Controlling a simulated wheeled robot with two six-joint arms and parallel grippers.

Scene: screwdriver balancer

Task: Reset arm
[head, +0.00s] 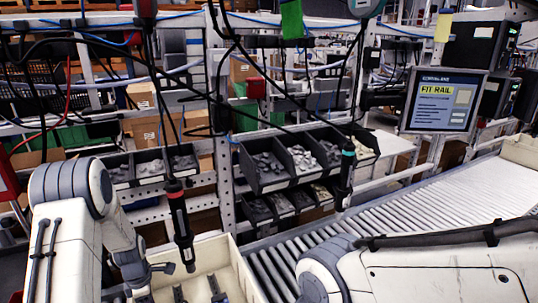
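My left arm comes in from the left, and its dark gripper (150,275) is low in the picture over the left part of a cream bin (232,262). Its fingers are partly hidden and small, so I cannot tell whether they are open. My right arm crosses the lower right, and its gripper is outside the picture. A black and red screwdriver (180,225) hangs upright just right of my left gripper, seemingly apart from it. A second dark screwdriver with a teal band (346,175) hangs further right, clear of both arms.
Black parts bins (268,165) sit on a white rack behind the screwdrivers. A roller conveyor (400,212) runs to the right. A monitor (443,101) reading "FIT RAIL" stands at upper right. Dark cables hang across the middle. Several dark parts lie in the cream bin.

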